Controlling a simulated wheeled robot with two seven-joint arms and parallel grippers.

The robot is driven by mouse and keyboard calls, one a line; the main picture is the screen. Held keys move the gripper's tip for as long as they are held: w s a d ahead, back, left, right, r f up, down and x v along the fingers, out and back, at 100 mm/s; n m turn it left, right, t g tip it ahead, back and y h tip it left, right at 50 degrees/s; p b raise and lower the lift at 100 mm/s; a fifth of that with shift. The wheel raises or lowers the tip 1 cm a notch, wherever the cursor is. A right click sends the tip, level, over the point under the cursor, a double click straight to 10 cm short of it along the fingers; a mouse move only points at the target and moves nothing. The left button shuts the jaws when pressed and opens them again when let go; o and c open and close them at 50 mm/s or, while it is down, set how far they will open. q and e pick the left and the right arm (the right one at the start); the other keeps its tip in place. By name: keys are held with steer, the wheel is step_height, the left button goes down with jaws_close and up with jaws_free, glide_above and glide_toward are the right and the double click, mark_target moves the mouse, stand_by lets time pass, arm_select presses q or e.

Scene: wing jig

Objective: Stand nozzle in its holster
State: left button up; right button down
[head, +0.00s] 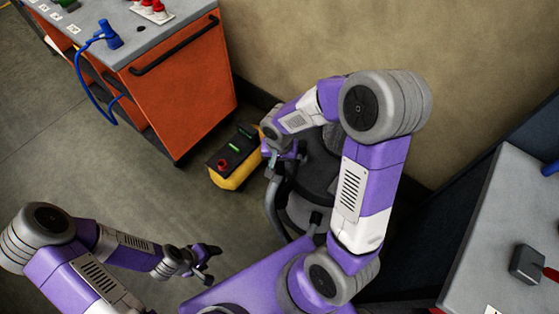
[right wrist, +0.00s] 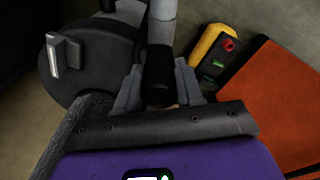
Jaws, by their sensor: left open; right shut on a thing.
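My right gripper (head: 273,160) is shut on a dark cylindrical piece, which I take to be the nozzle (right wrist: 159,72). In the right wrist view, the fingers (right wrist: 158,90) close on both sides of it and a grey tube (right wrist: 162,22) runs beyond it. The nozzle is mostly hidden in the head view. A grey hose (head: 272,208) curves down below this gripper, beside a dark round vacuum drum (head: 318,178). The drum also shows in the right wrist view (right wrist: 100,68). I cannot pick out the holster with certainty. My left gripper (head: 210,262) is open and empty over the floor.
A yellow and black box (head: 232,160) with a red knob stands on the floor beside an orange cart (head: 188,85). A blue tool (head: 108,33) with a cord is on the cart. A grey table (head: 505,225) stands at right. Floor at left is clear.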

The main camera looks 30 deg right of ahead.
steer(key=shift+f, duration=0.2)
steer(key=shift+f+b, duration=1.9)
steer(key=shift+b, duration=0.15)
steer(key=c, duration=0.6)
jaws_free()
steer(key=shift+r, duration=0.1)
step_height(320, 180, up, 8)
steer(key=p, duration=0.3)
steer(key=shift+s+a+f, duration=0.1)
steer(key=shift+s+f, duration=0.05)
steer(key=shift+f, duration=0.05)
steer(key=shift+s, duration=0.1)
